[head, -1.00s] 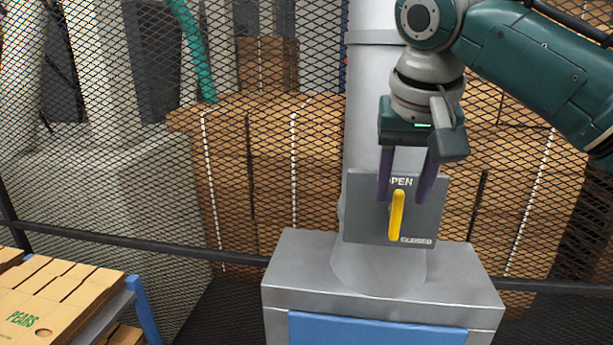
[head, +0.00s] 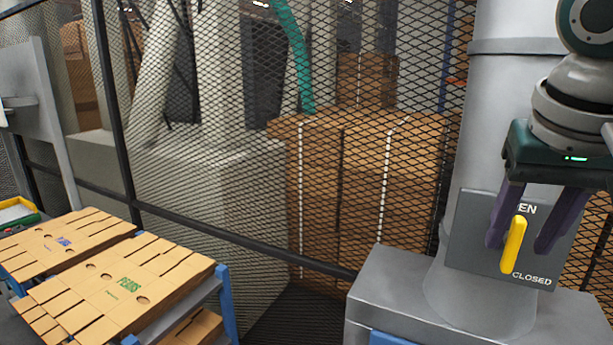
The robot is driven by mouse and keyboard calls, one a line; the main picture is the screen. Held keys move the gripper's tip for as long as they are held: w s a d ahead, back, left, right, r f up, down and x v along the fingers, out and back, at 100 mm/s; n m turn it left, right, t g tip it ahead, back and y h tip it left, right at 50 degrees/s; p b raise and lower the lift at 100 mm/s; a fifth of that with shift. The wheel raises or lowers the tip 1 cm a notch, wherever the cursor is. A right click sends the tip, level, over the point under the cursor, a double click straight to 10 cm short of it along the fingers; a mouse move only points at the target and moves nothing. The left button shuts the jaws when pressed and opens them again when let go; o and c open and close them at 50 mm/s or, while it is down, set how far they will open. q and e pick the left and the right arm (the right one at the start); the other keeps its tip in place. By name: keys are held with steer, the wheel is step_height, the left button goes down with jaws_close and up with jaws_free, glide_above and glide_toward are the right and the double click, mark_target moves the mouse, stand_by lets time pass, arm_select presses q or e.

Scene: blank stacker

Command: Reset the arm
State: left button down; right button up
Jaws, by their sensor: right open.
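My right gripper (head: 522,240) is at the right of the head view, pointing down, with its two purple fingers apart. The fingers hang in front of a grey switch plate (head: 468,232) marked OPEN and CLOSED. A yellow lever (head: 514,246) on the plate stands nearly upright and shows between the fingers. I cannot tell whether a finger touches it. The plate is on a grey column (head: 505,90). My left gripper is not in view.
A grey pedestal (head: 385,290) carries the column. A black mesh fence (head: 330,130) runs behind, with stacked brown boxes (head: 350,185) beyond it. Flat cardboard blanks (head: 130,285) lie on a blue-legged rack at the lower left. A yellow-rimmed bin (head: 18,212) is at the far left.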

steer(key=s+a+f+n+y, duration=0.2)
steer(key=s+a+f+n, duration=0.3)
steer(key=s+f, duration=0.45)
steer(key=s+a+f+n, duration=0.1)
steer(key=s+f, duration=0.2)
steer(key=s, duration=1)
steer(key=shift+s+a+n, duration=0.2)
steer(key=shift+n, duration=0.1)
